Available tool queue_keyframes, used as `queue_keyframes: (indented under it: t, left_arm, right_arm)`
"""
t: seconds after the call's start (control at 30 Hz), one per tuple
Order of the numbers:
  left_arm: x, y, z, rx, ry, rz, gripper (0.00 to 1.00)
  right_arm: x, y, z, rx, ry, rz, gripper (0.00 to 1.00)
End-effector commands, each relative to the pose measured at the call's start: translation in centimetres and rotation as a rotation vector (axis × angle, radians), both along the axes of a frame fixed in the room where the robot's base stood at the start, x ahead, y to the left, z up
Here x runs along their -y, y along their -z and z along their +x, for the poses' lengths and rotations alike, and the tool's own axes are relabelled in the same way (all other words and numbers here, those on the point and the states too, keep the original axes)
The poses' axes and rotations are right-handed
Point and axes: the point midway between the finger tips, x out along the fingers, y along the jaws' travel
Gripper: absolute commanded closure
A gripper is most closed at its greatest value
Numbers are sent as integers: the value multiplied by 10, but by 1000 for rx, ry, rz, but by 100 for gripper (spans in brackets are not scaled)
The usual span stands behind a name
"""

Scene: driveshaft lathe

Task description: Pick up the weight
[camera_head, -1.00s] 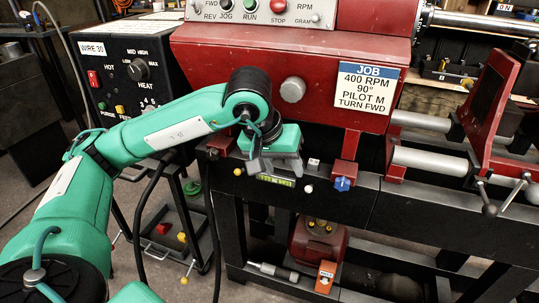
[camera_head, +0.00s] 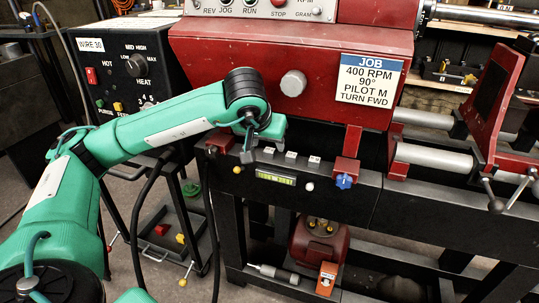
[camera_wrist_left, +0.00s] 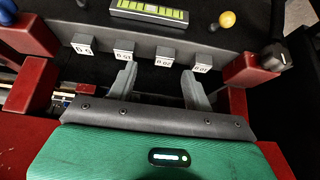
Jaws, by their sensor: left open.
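Several small light-grey weight blocks with printed labels stand in a row on the lathe's dark front ledge. In the left wrist view they are a far-left block (camera_wrist_left: 82,44), a second block (camera_wrist_left: 123,49), a third block (camera_wrist_left: 165,56) and a far-right block (camera_wrist_left: 203,62). The labels are too small to read surely. My left gripper (camera_wrist_left: 156,72) is open and empty, its fingers pointing toward the row. The third block lies beyond the gap between the fingertips. In the head view the gripper (camera_head: 246,152) is at the row's left end, partly hidden by my wrist.
A green level vial (camera_head: 275,178) is set in the ledge's front face. The red headstock (camera_head: 230,60) rises behind.

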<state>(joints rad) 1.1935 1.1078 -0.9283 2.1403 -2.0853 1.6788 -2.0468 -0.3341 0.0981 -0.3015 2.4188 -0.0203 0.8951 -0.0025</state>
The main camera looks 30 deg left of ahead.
Motion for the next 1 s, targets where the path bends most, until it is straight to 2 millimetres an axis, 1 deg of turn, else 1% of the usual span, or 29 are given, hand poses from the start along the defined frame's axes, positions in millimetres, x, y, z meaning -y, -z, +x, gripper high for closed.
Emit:
queue_keyframes:
  t: [0.13,0.27,0.4,0.63,0.7,0.77,0.8,0.87,0.9,1.0]
  left_arm:
    - [-5,11,7,-1,-2,-1,49]
    - [-12,27,18,-1,-2,-1,49]
    - [-14,40,27,-1,-1,-2,49]
    - [-14,41,29,1,0,-1,49]
    - [-14,40,29,0,0,-1,63]
    - [-14,40,29,0,0,-1,75]
    - [-14,40,29,0,0,-1,82]
    - [-14,40,29,0,0,-1,94]
    - [-14,40,29,0,0,-1,96]
    - [-14,40,28,0,0,-1,97]
  right_arm:
    - [0,2,0,12,1,2,100]
    - [0,1,0,33,0,3,100]
    - [0,-4,-1,56,-1,4,100]
    - [0,-8,-2,64,-1,5,100]
    - [0,-7,-1,62,-1,6,100]
    - [0,-7,-1,61,-1,6,100]
    - [0,-7,-1,60,-1,7,100]
    - [0,-6,-1,57,0,7,100]
    - [0,-6,-1,56,0,7,100]
    - [0,-6,-1,55,0,8,100]
